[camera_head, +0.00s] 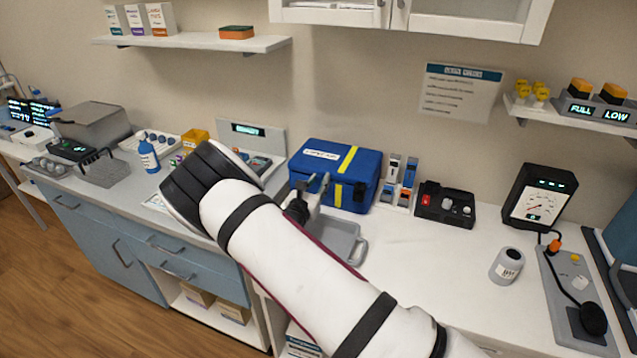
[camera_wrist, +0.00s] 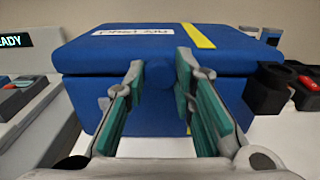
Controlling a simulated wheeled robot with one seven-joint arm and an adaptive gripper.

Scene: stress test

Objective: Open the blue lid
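A blue box with a blue lid (camera_wrist: 120,48) stands on the white counter, with a yellow stripe and a white label on top. The lid looks closed, with a dark seam between it and the box body. In the head view the blue box (camera_head: 352,168) is at the back of the counter, right of centre. My gripper (camera_wrist: 160,85) is open in front of the box, its two fingers on either side of a rounded blue tab at the lid's front edge. I cannot tell whether the fingers touch it. In the head view my gripper (camera_head: 310,190) is partly hidden by my arm.
A grey tray (camera_head: 345,238) lies in front of the box. A small rack (camera_head: 398,180) and a black device (camera_head: 445,205) stand to its right. A panel with a display (camera_head: 250,130) stands to its left.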

